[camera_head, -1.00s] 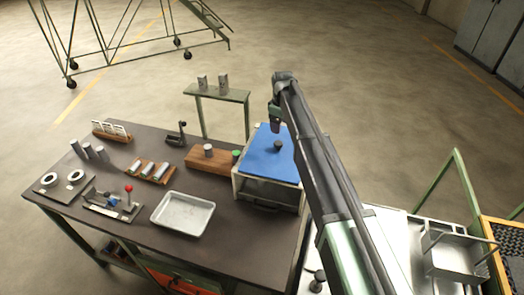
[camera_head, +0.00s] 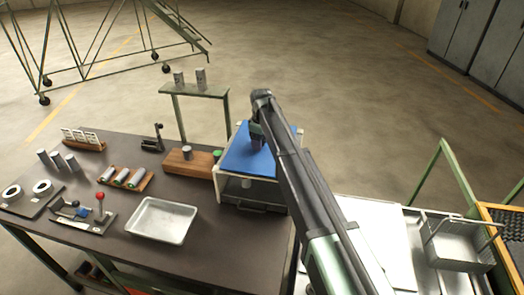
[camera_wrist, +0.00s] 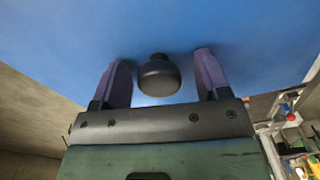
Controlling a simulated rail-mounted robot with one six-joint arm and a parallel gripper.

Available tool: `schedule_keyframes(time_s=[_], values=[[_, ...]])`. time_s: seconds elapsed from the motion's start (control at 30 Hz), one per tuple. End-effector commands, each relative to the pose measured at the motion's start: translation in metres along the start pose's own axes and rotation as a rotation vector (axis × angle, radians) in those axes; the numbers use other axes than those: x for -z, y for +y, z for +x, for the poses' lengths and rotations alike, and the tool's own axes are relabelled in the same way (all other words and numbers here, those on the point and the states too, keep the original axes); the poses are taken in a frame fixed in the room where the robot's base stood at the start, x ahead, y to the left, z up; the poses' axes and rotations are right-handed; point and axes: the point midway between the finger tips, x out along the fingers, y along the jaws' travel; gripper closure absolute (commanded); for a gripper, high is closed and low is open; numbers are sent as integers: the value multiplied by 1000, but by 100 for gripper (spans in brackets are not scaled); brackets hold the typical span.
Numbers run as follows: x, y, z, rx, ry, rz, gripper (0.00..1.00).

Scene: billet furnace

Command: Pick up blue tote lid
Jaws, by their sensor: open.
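The blue tote lid (camera_head: 240,153) lies flat on top of the tote at the right end of the dark workbench. In the wrist view the lid (camera_wrist: 230,30) fills the upper picture, and its round black knob (camera_wrist: 158,75) sits between my two fingertips. My gripper (camera_wrist: 158,80) is open, with one purple finger on each side of the knob and a gap to both. In the head view my gripper (camera_head: 257,138) is over the lid, and my arm hides the lid's right part and the knob.
A metal tray (camera_head: 162,219) lies on the bench left of the tote. A wooden block (camera_head: 190,163) with cylinders stands close to the lid's left side. A small green stand (camera_head: 195,90) with two cylinders rises behind.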

Motion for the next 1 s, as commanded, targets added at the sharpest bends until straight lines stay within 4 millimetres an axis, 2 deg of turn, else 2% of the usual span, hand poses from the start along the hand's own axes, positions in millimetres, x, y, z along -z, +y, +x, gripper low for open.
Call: schedule_keyframes(time_s=[0.03,0.07,0.4,0.77,0.87,1.0], values=[[0,0,-1,0,0,0,36],[0,0,-1,0,0,0,40],[0,0,-1,0,0,0,91],[0,0,-8,0,0,0,91],[0,0,-18,0,0,0,91],[0,0,-45,0,0,0,91]])
